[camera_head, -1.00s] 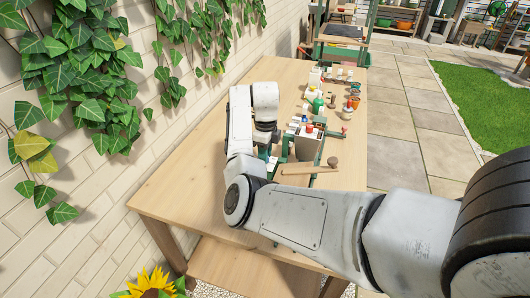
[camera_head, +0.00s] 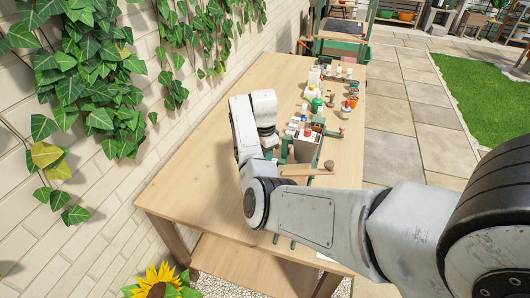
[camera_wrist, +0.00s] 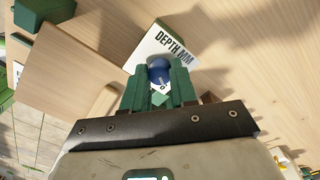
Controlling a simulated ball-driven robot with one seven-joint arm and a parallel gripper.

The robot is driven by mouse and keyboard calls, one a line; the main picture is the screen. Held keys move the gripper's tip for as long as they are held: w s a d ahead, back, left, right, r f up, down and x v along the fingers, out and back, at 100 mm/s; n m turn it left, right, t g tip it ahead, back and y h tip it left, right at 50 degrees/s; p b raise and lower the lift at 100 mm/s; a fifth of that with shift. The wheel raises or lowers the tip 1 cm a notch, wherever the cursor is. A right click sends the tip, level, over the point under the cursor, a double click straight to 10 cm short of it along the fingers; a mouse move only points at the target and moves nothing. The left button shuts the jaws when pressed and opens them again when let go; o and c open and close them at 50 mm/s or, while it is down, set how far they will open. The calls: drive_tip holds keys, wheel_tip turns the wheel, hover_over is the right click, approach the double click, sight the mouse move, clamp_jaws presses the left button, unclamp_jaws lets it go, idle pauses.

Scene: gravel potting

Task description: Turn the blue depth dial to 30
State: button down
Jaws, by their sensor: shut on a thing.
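The blue depth dial (camera_wrist: 159,72) shows in the wrist view, in front of a white plate (camera_wrist: 150,45) lettered "DEPTH MM". A white pointer line shows on the dial's face, with a small "0" mark just below it. My gripper (camera_wrist: 160,88) has its two green fingers on either side of the dial and is shut on it. The number scale is mostly hidden by the fingers, so I cannot read the setting. In the head view the dial and fingertips are hidden behind my arm.
The wooden table (camera_head: 190,165) holds a grey box (camera_head: 306,148), a wooden lever (camera_head: 300,172) and several bottles, among them a green one (camera_head: 317,105), toward the far right. A brick wall with ivy (camera_head: 85,75) runs along the left. The table's near left is clear.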

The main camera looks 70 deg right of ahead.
drive_tip(key=n+p, duration=0.2)
drive_tip(key=n, duration=0.4)
drive_tip(key=shift+r, duration=0.1)
idle(0.5)
drive_tip(key=c, duration=0.9)
unclamp_jaws()
wheel_tip(320, 180, up, 11)
drive_tip(key=shift+w+f+b, duration=0.15)
drive_tip(key=shift+b, duration=0.55)
